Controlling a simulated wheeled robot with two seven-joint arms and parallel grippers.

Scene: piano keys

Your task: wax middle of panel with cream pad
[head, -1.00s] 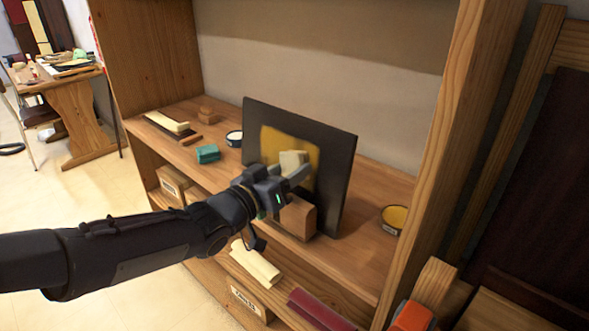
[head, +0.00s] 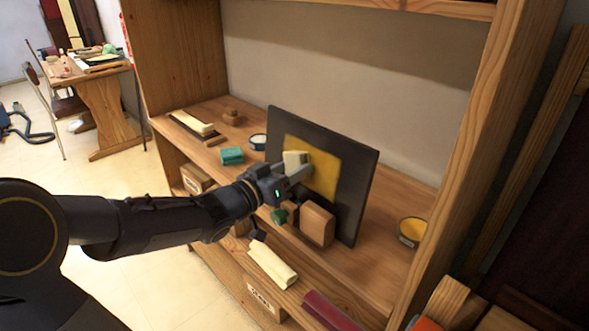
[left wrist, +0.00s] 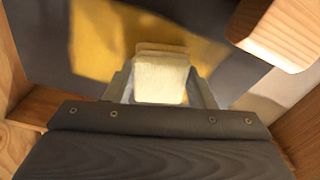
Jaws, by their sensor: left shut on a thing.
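The dark panel (head: 357,190) stands tilted upright on the shelf, with a yellow patch (head: 325,172) in its middle. My left gripper (head: 297,173) is shut on the cream pad (head: 293,158) and holds it at the left part of the yellow patch. In the left wrist view the cream pad (left wrist: 160,78) sits between the fingers, in front of the yellow area (left wrist: 105,40); I cannot tell whether it touches the panel. My right gripper is in neither view.
A wooden block (head: 317,225) stands in front of the panel, near my gripper. A round tin with yellow contents (head: 412,230) is at the right. A teal block (head: 232,156) and another round tin (head: 258,141) are at the left. The shelf's right post (head: 495,130) borders the space.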

